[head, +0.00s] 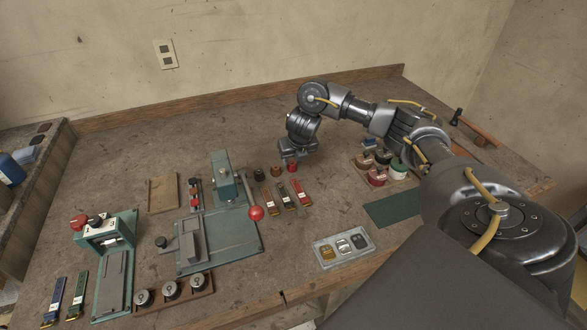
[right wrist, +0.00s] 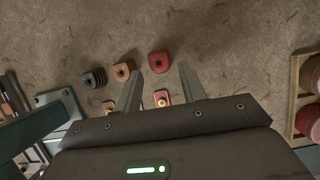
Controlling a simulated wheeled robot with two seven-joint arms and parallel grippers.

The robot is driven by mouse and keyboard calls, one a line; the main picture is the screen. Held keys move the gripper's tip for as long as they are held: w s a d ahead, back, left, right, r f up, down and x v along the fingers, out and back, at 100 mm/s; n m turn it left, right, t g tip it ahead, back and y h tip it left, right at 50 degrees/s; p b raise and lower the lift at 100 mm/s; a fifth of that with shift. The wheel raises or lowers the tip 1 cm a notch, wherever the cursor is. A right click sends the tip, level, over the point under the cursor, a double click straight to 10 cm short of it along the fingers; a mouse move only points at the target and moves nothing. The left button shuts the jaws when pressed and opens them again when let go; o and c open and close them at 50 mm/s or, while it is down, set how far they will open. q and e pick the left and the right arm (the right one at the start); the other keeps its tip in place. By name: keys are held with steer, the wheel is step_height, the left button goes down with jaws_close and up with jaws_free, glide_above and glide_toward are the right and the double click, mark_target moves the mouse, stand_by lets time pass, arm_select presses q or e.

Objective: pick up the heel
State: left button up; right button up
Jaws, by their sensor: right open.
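Three small heels stand in a row on the workbench: a dark one (head: 259,174), a brown one (head: 276,171) and a red one (head: 292,168). In the right wrist view, the dark heel (right wrist: 95,77) and brown heel (right wrist: 123,70) lie left of the fingers. The red heel (right wrist: 159,63) shows between the fingertips, with a hole or stud on its top. My right gripper (head: 296,157) is open and empty, pointing down over the bench by the red heel. I cannot tell its exact height above it. My left gripper is out of view.
Several labelled strips (head: 283,196) lie just in front of the heels. A green press (head: 222,180) with a red-knobbed lever stands left. The bench behind the heels is clear.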

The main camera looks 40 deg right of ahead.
mark_target(292, 164)
steer(key=x, duration=0.3)
steer(key=shift+w, duration=0.2)
steer(key=shift+f, duration=0.15)
steer(key=shift+s, duration=0.15)
steer(key=c, duration=0.7)
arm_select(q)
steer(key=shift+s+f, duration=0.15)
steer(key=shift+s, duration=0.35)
arm_select(e)
steer(key=shift+c, duration=0.2)
